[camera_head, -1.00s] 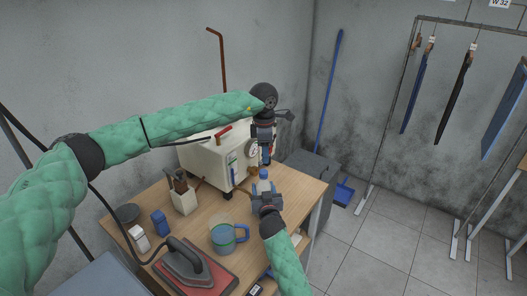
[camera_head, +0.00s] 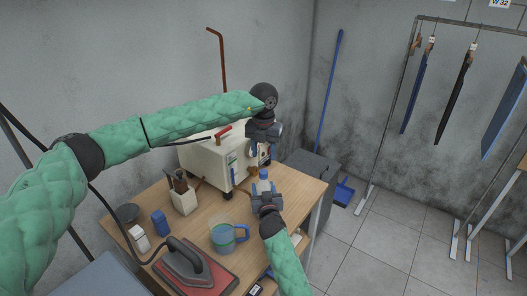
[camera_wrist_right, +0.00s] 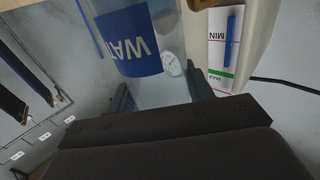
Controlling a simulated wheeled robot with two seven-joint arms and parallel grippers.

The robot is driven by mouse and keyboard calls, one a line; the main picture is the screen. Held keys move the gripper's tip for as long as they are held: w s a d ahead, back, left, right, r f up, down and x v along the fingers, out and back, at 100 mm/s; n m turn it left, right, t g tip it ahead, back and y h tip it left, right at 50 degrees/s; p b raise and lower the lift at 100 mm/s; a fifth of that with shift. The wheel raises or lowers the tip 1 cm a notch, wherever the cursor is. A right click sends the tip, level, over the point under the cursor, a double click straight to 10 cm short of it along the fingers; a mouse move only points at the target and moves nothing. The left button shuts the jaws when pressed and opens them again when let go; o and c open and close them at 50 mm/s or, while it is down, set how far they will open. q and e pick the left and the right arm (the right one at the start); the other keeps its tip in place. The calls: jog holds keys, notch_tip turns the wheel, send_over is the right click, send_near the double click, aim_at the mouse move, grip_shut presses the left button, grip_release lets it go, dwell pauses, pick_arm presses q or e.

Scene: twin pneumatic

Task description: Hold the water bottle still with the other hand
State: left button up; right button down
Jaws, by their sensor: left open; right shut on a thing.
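In the right wrist view, the clear bottle (camera_wrist_right: 170,82) has a blue label with white letters. My right gripper (camera_head: 265,192) is shut around the bottle from the near side; its dark fingers stand on both sides of it in the right wrist view. My left gripper (camera_head: 260,154) is open and points down, above and just behind the bottle, in front of the cream machine. Its fingertips and any contact are hard to make out.
The cream machine (camera_head: 208,160) with a red handle stands close behind.

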aim_at(263, 172)
pick_arm(q)
jog(key=shift+n, duration=0.3)
jog(key=shift+f, duration=0.2)
jog(key=shift+f, duration=3.85)
grip_shut()
jog(key=m, duration=1.1)
jog(key=shift+m, duration=0.3)
jog(key=shift+o, duration=0.4)
grip_release()
